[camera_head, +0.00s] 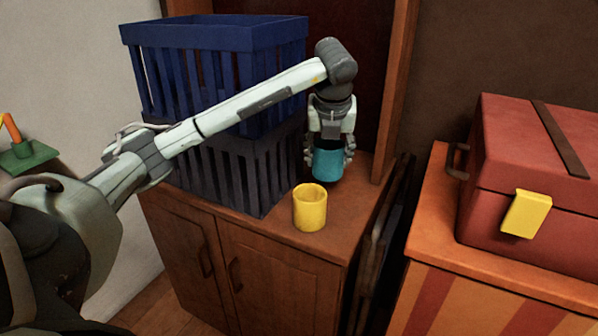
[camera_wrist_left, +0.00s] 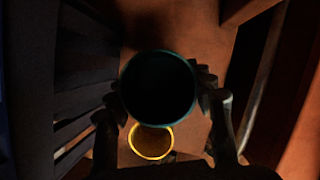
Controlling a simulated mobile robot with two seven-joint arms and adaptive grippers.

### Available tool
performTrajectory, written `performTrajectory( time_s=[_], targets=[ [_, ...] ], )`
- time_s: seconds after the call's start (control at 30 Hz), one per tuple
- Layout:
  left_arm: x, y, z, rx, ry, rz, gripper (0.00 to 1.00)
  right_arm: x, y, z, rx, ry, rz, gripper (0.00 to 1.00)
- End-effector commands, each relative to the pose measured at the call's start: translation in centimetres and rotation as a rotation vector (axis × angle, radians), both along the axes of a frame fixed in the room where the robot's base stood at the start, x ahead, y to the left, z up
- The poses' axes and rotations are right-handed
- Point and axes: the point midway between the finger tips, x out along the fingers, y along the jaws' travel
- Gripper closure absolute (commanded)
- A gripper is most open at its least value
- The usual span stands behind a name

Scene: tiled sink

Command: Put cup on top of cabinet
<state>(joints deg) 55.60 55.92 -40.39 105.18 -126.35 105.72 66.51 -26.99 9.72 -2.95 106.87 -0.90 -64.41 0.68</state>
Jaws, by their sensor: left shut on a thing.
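A teal cup (camera_head: 328,163) is between the fingers of my left gripper (camera_head: 328,152), which is shut on it. The cup is upright at the cabinet top (camera_head: 262,228); I cannot tell whether its base touches the wood. In the left wrist view the teal cup (camera_wrist_left: 158,85) shows its dark open mouth, with my left gripper's fingers (camera_wrist_left: 160,100) on both sides. A yellow cup (camera_head: 310,208) stands upright on the cabinet top, nearer the front edge. It also shows below the teal cup in the left wrist view (camera_wrist_left: 151,142). My right gripper is not in view.
Stacked crates, a blue one (camera_head: 215,65) above a dark one (camera_head: 240,165), stand left of the cups. An upright wooden panel (camera_head: 396,90) is at the right. Dark folded frames (camera_head: 375,240) lean beside the cabinet. A red box (camera_head: 535,175) sits on an orange striped chest (camera_head: 440,225).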

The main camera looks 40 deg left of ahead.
Motion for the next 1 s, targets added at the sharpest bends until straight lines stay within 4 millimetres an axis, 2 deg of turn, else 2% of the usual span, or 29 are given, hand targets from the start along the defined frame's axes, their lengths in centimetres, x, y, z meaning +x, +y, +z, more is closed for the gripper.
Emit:
performTrajectory(
  time_s=[0.1, 0.23, 0.53, 0.7, 0.93, 0.97, 1.0],
  targets=[
    [-0.1, 0.0, -2.0, 0.0, 0.003, 0.001, 0.75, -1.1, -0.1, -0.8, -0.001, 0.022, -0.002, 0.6],
    [0.0, 0.0, -3.0, -0.001, -0.001, 0.001, 0.75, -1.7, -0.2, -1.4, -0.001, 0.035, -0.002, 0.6],
    [-0.1, 0.0, -6.6, 0.0, 0.002, -0.001, 0.75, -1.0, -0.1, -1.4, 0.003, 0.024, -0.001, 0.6],
    [0.0, 0.0, -6.7, -0.001, -0.002, 0.0, 0.75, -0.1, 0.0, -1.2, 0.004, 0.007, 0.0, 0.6],
    [0.0, 0.0, -6.9, -0.001, -0.002, -0.001, 0.75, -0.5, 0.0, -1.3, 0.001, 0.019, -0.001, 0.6],
    [0.0, 0.0, -6.9, -0.001, -0.002, -0.001, 0.46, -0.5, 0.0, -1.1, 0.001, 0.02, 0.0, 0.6],
    [0.0, 0.0, -6.9, -0.001, -0.002, -0.001, 0.41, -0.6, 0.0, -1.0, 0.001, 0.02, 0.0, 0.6]
  ],
)
